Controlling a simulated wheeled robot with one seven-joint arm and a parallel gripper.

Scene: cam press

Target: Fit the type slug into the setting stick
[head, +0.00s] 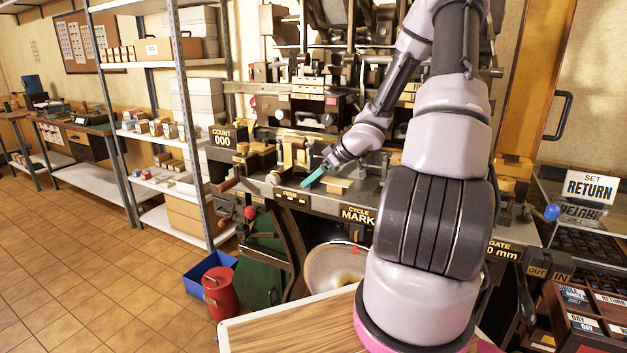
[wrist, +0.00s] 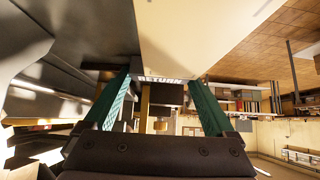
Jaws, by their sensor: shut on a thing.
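My gripper (head: 315,177), with teal fingers, is over the front ledge of the press, left of my arm's forearm. In the wrist view, my gripper (wrist: 161,82) is shut on the type slug (wrist: 160,80), a thin bar lettered RETURN that spans between the fingertips. The slug is too small to make out in the head view. A pale brass-coloured block (head: 340,186) lies on the ledge just right of the fingertips, apart from them. I cannot tell which part is the setting stick.
The press (head: 320,95) has many levers and blocks behind my gripper. A SET RETURN sign (head: 591,187) and a type case (head: 590,315) are at the right. A red can (head: 221,292) and blue bin (head: 205,272) stand on the floor. The tiled floor at left is clear.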

